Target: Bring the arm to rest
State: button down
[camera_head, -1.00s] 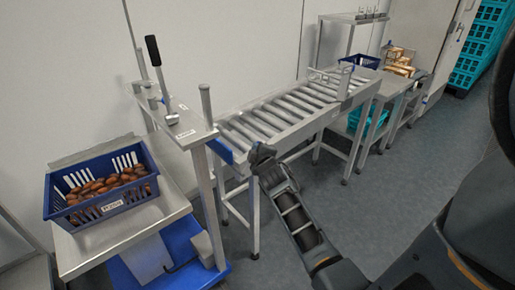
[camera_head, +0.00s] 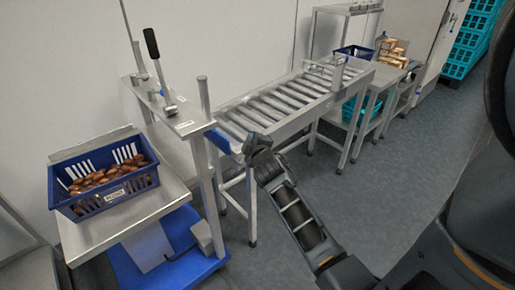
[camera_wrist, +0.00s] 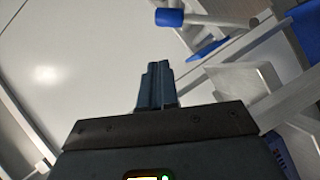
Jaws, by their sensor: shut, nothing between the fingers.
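My arm reaches up from the lower right in the head view, bent, with its far end in front of the near end of the roller conveyor (camera_head: 290,100). I cannot make out the fingers there. In the wrist view my gripper (camera_wrist: 157,72) has its fingers together, shut and empty. Behind the fingers is a pale wall, with a frame post and blue parts at the upper right.
A blue crate of dates (camera_head: 105,198) sits on a steel shelf at left, beside a lever stand (camera_head: 190,118). Farther back are a steel table (camera_head: 385,75) and stacked teal crates (camera_head: 470,40). The grey floor (camera_head: 400,180) right of the conveyor is clear.

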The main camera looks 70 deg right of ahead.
jog(key=v, duration=0.7)
jog(key=shift+r+b, duration=0.35)
jog(key=shift+b, duration=0.1)
jog(key=s+a+f+n+t+y, duration=0.1)
jog(key=s+a+t+y, duration=0.25)
jog(key=a, duration=0.85)
jog(key=s+a+f+n+t+y, duration=0.15)
jog(key=a+y, duration=0.25)
jog(key=a, duration=0.9)
jog(key=s+a+r+m+t+y, duration=0.1)
jog(key=s+a+r+m+y, duration=0.1)
jog(key=s+a+r, duration=0.2)
jog(key=s+a+r+m+y, duration=0.2)
jog(key=s+a+r+y, duration=0.1)
jog(key=s+a, duration=0.5)
jog(key=shift+s+a+r+t+y, duration=0.3)
jog(key=shift+a+r+t+y, duration=0.1)
jog(key=shift+a+r, duration=0.5)
jog(key=c, duration=1.9)
grip_release()
jog(key=shift+f, duration=0.1)
